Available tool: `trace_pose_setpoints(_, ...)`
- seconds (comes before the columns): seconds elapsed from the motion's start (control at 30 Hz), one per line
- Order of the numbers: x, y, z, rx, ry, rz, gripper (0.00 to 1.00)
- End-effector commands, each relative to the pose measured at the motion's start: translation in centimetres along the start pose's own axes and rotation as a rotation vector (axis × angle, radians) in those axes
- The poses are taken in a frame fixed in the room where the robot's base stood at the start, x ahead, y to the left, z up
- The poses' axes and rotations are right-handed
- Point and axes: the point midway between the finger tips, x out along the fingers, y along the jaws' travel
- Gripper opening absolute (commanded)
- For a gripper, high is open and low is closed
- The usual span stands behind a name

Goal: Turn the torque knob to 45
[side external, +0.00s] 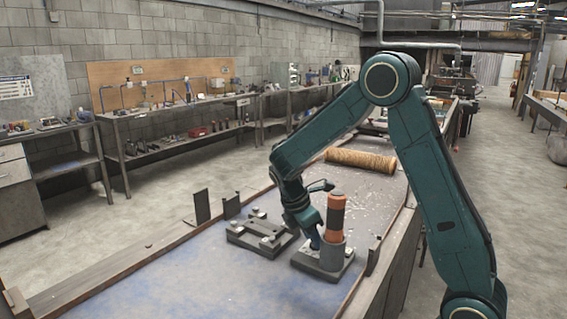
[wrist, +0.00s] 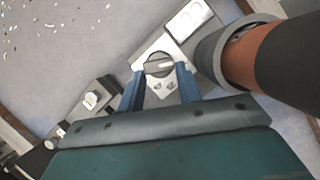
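The torque knob (wrist: 158,65) is a round dark dial with a lighter grip bar across it, set in a pale plate on a grey base. The base (side external: 330,270) shows in the side view, where the knob is hidden by my gripper (side external: 315,241). In the wrist view my gripper (wrist: 159,74) has its two blue fingers apart, one on each side of the knob, with a gap between them. I cannot tell whether either finger touches the knob. The knob's scale markings are too small to read.
An orange and black tool (side external: 337,212) stands upright in a grey cup on the same base, close beside my gripper; the tool also fills the wrist view's right side (wrist: 262,57). A grey fixture (side external: 260,234) lies to the left. A tan mesh roll (side external: 361,161) lies behind. The front-left bench is clear.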

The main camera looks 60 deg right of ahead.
Motion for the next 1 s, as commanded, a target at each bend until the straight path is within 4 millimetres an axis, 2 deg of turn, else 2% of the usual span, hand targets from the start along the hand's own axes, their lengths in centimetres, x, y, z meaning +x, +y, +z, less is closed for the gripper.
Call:
trace_pose_setpoints(0.47, 0.0, 0.2, 0.0, 0.081, -0.001, -0.034, 0.12)
trace_pose_setpoints(1.0, 0.0, 1.0, 0.3, 0.481, 0.0, -0.198, 0.12)
